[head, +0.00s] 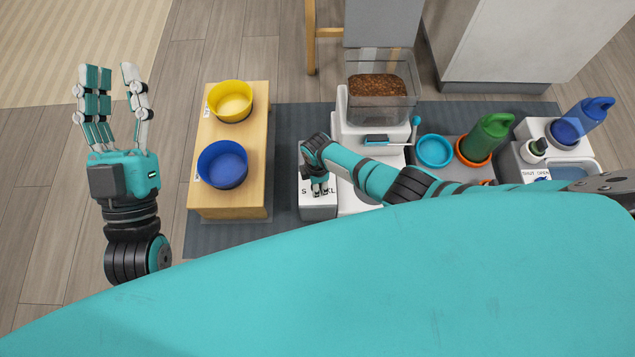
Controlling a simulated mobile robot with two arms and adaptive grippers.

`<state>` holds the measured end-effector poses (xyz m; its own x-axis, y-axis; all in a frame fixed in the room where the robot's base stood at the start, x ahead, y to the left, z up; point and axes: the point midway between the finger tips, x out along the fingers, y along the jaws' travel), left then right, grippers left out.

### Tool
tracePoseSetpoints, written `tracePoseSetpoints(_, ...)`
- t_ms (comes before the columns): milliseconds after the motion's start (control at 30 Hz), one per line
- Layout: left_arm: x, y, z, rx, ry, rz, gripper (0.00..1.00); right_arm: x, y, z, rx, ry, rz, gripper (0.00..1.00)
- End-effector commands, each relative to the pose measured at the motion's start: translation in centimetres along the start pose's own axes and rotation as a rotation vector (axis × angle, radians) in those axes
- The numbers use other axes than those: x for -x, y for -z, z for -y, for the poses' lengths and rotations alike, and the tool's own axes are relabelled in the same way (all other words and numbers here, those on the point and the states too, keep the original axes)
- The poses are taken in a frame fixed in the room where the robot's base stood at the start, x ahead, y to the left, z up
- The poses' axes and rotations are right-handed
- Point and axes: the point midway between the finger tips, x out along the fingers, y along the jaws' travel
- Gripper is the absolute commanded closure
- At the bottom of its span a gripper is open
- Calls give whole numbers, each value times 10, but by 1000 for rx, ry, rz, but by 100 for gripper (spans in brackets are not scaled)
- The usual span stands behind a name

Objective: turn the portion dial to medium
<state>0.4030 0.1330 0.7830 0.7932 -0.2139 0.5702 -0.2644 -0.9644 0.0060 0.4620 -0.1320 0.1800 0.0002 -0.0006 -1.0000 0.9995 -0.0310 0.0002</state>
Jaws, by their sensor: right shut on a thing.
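A white feeder (357,132) with a clear hopper of brown kibble (377,86) stands on the grey mat. At its front left is a low white panel (318,210) with dark letters, an S at left and what looks like an L at right. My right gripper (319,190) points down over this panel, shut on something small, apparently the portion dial. The fingers hide the dial and the middle lettering, so its setting cannot be read. My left gripper (112,72) is raised at the left over the floor, fingers spread, open and empty.
A wooden stand (244,150) holds a yellow bowl (230,101) and a blue bowl (223,165).

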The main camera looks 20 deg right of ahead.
Motion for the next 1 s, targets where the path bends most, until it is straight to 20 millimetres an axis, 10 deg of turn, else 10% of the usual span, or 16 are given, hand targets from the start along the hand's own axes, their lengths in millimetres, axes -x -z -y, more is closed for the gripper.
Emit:
tracePoseSetpoints(767, -1, 4, -1, 2, -3, -24, 71, 0, 2, 0, 101, -2, -3, 94)
tracePoseSetpoints(800, -1, 4, -1, 2, -3, -23, 71, 0, 2, 0, 101, -2, -3, 58)
tracePoseSetpoints(1000, -1, 4, -1, 2, -3, -22, 71, 0, 1, 0, 101, -1, -2, 39)
